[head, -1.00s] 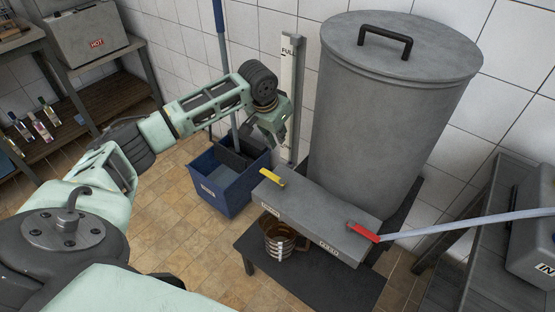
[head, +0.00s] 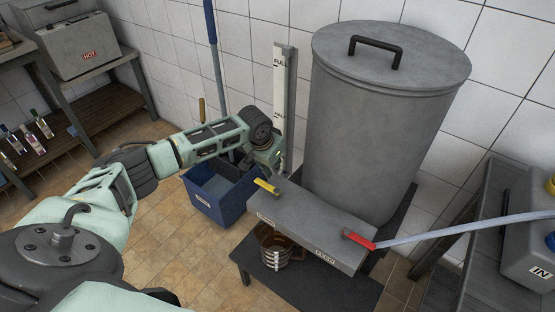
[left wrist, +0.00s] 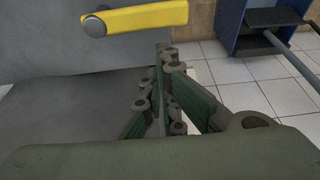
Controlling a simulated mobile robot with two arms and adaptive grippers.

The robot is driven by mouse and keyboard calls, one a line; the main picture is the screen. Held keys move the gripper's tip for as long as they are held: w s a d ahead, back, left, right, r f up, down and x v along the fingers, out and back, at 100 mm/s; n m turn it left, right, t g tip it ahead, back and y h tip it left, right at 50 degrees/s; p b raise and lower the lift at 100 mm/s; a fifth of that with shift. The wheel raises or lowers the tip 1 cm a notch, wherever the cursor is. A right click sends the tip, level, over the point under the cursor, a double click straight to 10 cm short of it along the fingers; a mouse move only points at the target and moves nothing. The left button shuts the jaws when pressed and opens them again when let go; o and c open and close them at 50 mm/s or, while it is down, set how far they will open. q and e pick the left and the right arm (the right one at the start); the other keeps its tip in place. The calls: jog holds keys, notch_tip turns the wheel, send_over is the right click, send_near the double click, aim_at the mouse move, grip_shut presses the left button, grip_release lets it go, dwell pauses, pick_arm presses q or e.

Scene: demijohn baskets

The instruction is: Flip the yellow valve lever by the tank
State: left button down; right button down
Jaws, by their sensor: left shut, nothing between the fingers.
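The yellow valve lever (head: 267,186) sits at the left end of the grey valve box (head: 305,219), in front of the large grey lidded tank (head: 383,125). In the left wrist view the yellow lever (left wrist: 140,17) crosses the top, with its round pivot at its left end. My left gripper (head: 276,172) is just behind the lever in the head view, beside the box. Its fingers (left wrist: 162,60) are shut and empty, apart from the lever. My right gripper is not in view.
A red lever (head: 359,240) is at the box's right end, with a long pale rod reaching right. A brown jug (head: 277,250) stands below the box on a dark stand. A blue bucket (head: 218,197) and a FULL gauge (head: 284,100) are behind my left arm.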

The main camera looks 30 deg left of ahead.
pick_arm(q)
jog(key=shift+s, duration=0.7)
